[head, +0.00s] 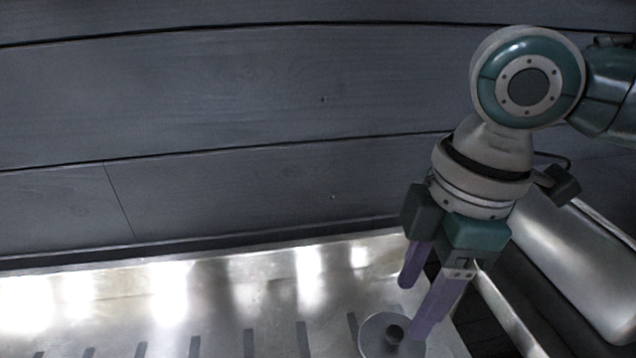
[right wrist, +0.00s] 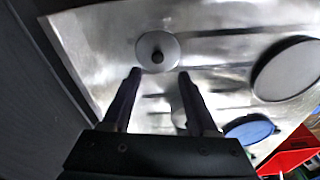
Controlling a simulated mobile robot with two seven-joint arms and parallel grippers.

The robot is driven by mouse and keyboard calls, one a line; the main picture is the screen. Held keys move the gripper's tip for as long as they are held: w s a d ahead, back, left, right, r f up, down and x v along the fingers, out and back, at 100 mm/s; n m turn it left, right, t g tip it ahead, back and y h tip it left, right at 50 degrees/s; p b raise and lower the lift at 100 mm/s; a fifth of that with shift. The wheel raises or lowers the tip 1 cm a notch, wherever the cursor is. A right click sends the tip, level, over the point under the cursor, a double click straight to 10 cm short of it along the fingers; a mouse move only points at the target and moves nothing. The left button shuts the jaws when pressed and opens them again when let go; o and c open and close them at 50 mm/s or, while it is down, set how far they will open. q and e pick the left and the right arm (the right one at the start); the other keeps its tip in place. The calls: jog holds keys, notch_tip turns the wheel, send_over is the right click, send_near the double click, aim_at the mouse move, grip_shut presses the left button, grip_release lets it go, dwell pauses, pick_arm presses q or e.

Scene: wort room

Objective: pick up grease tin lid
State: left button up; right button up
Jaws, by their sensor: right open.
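The grease tin lid (head: 375,337) appears to be the round grey metal disc with a dark knob, lying on the metal surface at the bottom of the head view. It also shows in the right wrist view (right wrist: 149,51), beyond the fingertips. My right gripper (head: 413,302) is open and points down at the lid, with one finger in front of the lid's right side in the head view. In the right wrist view the open fingers (right wrist: 159,73) have nothing between them at their tips. My left gripper is not in view.
The lid lies on a shiny slotted metal counter (head: 230,285) against a dark plank wall (head: 230,100). In the right wrist view a larger grey disc (right wrist: 287,70), a blue round thing (right wrist: 250,129) and a red crate-like thing (right wrist: 290,152) are to the right. A metal cylinder (head: 575,270) is at the right.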

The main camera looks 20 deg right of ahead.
aim_at(396, 331)
jog(key=f, duration=0.2)
jog(key=f+b, duration=0.1)
jog(key=f, duration=0.4)
jog(key=shift+w+a, duration=0.25)
jog(key=shift+w, duration=0.1)
jog(key=shift+r, duration=0.1)
grip_shut()
